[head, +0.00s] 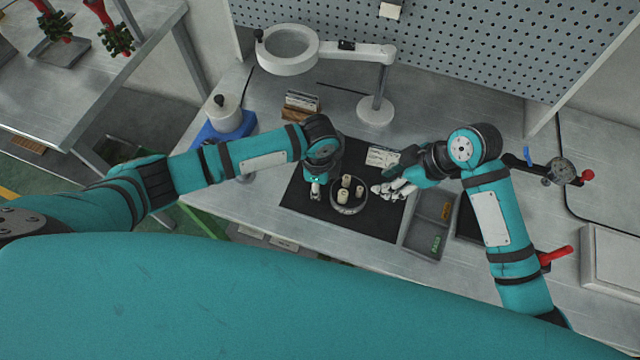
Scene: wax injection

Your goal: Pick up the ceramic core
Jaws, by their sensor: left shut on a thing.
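Several small cream ceramic cores (343,196) stand in a round dish (348,211) on the black mat (296,196). My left gripper (316,192) points down over the mat, just left of the dish. It is shut on a small pale piece, which looks like a ceramic core; the fingers mostly hide it. My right gripper (379,190) is just right of the dish, with its pale fingers apart and nothing visible between them.
A grey compartment tray (408,238) lies right of the mat. A magnifier lamp (376,108) stands behind it. A white container (223,115) on a blue base is at the left. A small labelled card (382,157) lies behind the dish. A red-handled tool (562,171) is at the right.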

